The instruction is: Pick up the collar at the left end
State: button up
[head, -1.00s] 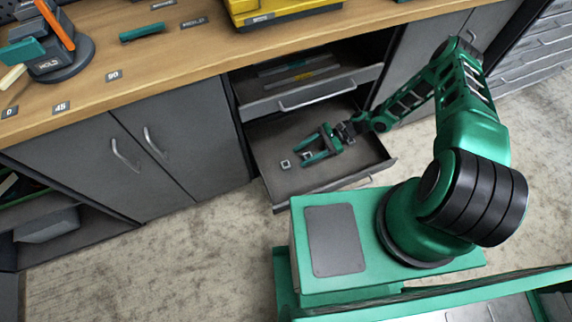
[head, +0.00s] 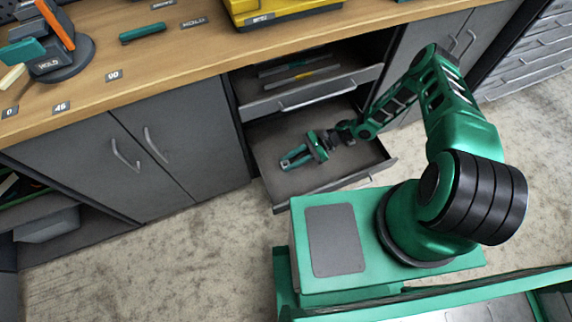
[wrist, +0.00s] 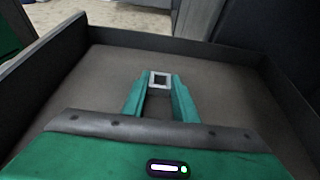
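The collar (wrist: 160,87) is a small, light grey square ring with a dark square hole. In the wrist view it lies between the tips of my green gripper fingers (wrist: 160,82), with a finger close against each side. In the head view my gripper (head: 286,161) reaches left into the lower open drawer (head: 330,181), its fingers close together and low over the drawer floor. The collar is mostly hidden between the fingertips there. I see no clear gap between collar and drawer floor.
The upper drawer (head: 312,92) is partly open above and behind, with flat items in it. The drawer's walls surround my gripper. The drawer floor around the collar is bare. The wooden bench top (head: 160,55) overhangs above, with closed cabinet doors (head: 150,150) at left.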

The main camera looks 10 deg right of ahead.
grip_shut()
jog(key=shift+r, duration=0.1)
